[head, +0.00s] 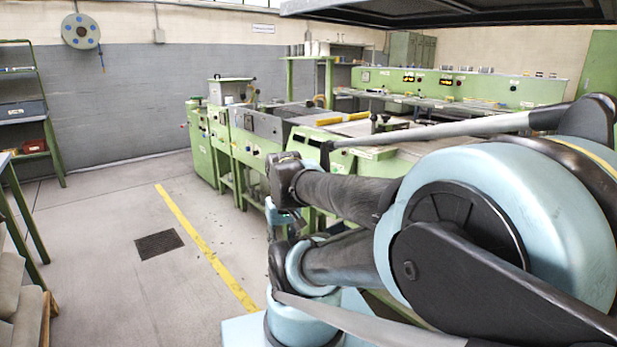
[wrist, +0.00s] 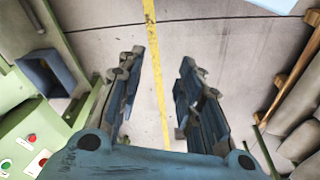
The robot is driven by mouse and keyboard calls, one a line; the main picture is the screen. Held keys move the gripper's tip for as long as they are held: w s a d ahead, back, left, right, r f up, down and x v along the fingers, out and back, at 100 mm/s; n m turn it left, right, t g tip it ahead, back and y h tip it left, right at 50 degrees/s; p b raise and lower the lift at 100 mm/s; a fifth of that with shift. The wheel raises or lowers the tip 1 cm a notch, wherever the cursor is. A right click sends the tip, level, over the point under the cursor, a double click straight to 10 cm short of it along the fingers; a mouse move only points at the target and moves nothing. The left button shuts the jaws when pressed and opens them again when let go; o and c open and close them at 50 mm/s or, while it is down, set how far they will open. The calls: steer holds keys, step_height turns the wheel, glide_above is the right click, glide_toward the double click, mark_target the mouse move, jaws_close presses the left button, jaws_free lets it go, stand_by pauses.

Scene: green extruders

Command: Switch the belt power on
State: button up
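My gripper (wrist: 162,57) is open and empty in the wrist view, its two dark blue-grey fingers apart above the grey floor. A green control panel (wrist: 14,122) is at the lower left of the wrist view, left of my gripper and apart from it. The green extruder machine (head: 222,150) stands mid-picture in the head view, partly hidden by my arm.
A dark blue open box shape (wrist: 50,75) sits beside the panel. Grey sacks (wrist: 300,125) on wood lie at the right of the wrist view. In the head view, a yellow floor line (head: 205,245) and a floor grate (head: 159,244) mark open floor left of the machine.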

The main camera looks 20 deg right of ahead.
steer(key=shift+o, duration=1.4)
steer(key=shift+w, duration=0.1)
steer(key=shift+o, duration=0.2)
steer(key=shift+s+r, duration=0.3)
steer(key=shift+s, duration=0.05)
steer(key=w+d+r+n+h, duration=0.2)
steer(key=w+d+r, duration=0.15)
steer(key=w, duration=0.45)
steer(key=w+d+r+n+h, duration=0.1)
steer(key=w+d+r+h, duration=0.2)
steer(key=w, duration=0.5)
steer(key=w+d+r+n+h, duration=0.2)
steer(key=w+d, duration=0.2)
steer(key=w, duration=0.4)
steer(key=w+f+n+t+h, duration=0.15)
steer(key=w+f+h, duration=0.25)
steer(key=w, duration=0.8)
steer(key=w+f+n+h, duration=0.3)
steer(key=w+f+h, duration=0.15)
steer(key=w, duration=0.85)
steer(key=shift+y, duration=0.35)
steer(key=x, duration=1.8)
steer(key=shift+s, duration=0.2)
